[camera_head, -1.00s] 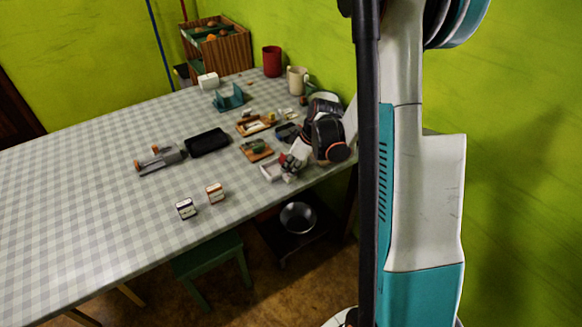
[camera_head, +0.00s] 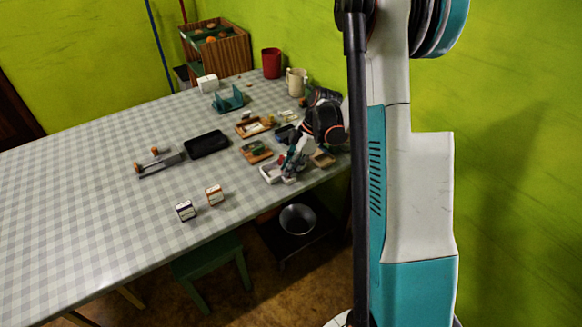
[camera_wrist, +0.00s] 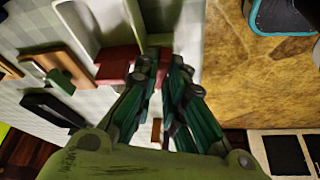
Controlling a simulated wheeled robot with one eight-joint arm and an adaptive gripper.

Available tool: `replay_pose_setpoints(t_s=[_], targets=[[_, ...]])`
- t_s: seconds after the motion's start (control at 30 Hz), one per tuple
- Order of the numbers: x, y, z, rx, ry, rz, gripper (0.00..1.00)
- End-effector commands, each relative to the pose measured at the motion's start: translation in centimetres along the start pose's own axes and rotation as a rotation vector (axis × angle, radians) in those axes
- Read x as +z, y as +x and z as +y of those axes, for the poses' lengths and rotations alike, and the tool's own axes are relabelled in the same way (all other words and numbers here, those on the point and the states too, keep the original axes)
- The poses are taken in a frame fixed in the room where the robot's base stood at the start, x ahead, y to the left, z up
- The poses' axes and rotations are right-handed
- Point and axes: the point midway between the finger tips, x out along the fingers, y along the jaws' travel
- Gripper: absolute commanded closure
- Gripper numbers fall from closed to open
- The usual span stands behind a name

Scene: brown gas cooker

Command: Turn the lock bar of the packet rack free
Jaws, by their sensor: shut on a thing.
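The packet rack (camera_wrist: 88,22) is a pale, channelled holder at the top of the wrist view. In the head view it is a small white holder (camera_head: 270,174) near the table's right edge. A dull red bar (camera_wrist: 116,62), which looks like the lock bar, crosses the rack's near end. My gripper (camera_wrist: 160,62) has green linkage fingers, closed at this bar with their tips against the rack. The fingers cover part of the bar, so its exact angle is hard to tell. In the head view my gripper (camera_head: 287,168) is over the rack, partly hidden by my wrist.
A wooden tray with a green piece (camera_head: 256,151) lies left of the rack, and another wooden tray (camera_head: 322,158) lies to its right. The checked table's left side is clear.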

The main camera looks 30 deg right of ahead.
Motion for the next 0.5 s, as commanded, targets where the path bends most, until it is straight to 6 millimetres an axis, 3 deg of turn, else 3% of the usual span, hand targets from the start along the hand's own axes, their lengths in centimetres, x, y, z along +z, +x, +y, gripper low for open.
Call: replay_pose_setpoints(t_s=[0.47,0.5], targets=[[0.02,0.02,0.01,-0.006,-0.014,0.0,1.0],[0.02,0.02,0.01,-0.006,-0.014,0.0,0.87]])
